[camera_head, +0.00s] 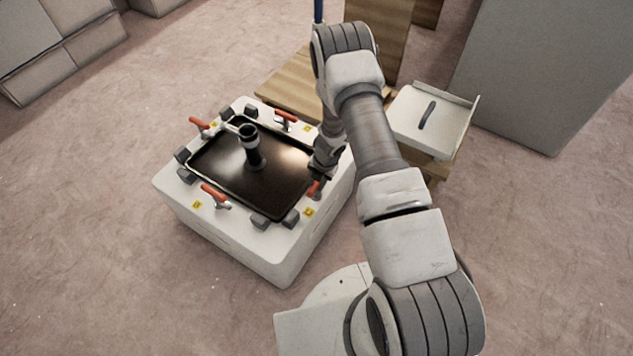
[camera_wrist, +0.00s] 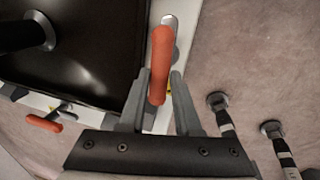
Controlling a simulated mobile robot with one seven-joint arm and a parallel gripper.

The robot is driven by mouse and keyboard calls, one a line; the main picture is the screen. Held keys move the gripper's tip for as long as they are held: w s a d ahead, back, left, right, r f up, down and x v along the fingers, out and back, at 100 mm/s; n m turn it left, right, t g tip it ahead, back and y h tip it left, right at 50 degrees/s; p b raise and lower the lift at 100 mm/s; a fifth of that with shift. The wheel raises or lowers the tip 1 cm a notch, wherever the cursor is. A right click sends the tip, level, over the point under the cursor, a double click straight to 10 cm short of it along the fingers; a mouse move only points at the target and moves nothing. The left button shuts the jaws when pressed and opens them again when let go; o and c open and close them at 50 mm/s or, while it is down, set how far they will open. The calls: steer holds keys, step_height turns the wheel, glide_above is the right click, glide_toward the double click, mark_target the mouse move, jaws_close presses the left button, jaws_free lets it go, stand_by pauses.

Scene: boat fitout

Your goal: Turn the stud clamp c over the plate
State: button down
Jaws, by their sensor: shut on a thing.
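A black plate (camera_head: 225,182) with a raised rim lies on a white block (camera_head: 235,243), and its dark edge shows in the wrist view (camera_wrist: 85,75). Several stud clamps with orange handles stand around it. My gripper (camera_wrist: 160,76) is at the clamp on the plate's right side, its two fingers on either side of the orange handle (camera_wrist: 161,55), shut on it. That handle (camera_head: 314,188) shows partly behind my arm in the head view. It lies along the white border beside the plate edge. The letters on the yellow labels are too small to read.
Other clamps stand at the front left (camera_head: 214,195), left (camera_head: 200,124) and back (camera_head: 286,116). A dark upright post with a ring top (camera_head: 249,140) stands on the plate. Grey blocks (camera_head: 268,221) sit along its edges. A white tray (camera_head: 432,115) stands at right.

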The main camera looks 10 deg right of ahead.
steer(key=n, duration=0.4)
steer(key=shift+w+r+g+p, duration=0.1)
steer(key=shift+g+p, duration=0.2)
steer(key=shift+p, duration=0.05)
steer(key=n, duration=0.4)
steer(key=shift+d+n+g+y, duration=0.15)
steer(key=shift+n+g+y, duration=0.15)
steer(key=shift+g, duration=0.1)
steer(key=n, duration=0.4)
steer(key=shift+w+d+g, duration=0.1)
steer(key=shift+w+g, duration=0.05)
steer(key=shift+g, duration=0.25)
steer(key=shift+w+n+g+p, duration=0.1)
steer(key=shift+n+g+p, duration=0.25)
steer(key=shift+n, duration=2.05)
steer(key=c, duration=0.7)
jaws_free()
steer(key=shift+o, duration=0.2)
steer(key=shift+d, duration=0.15)
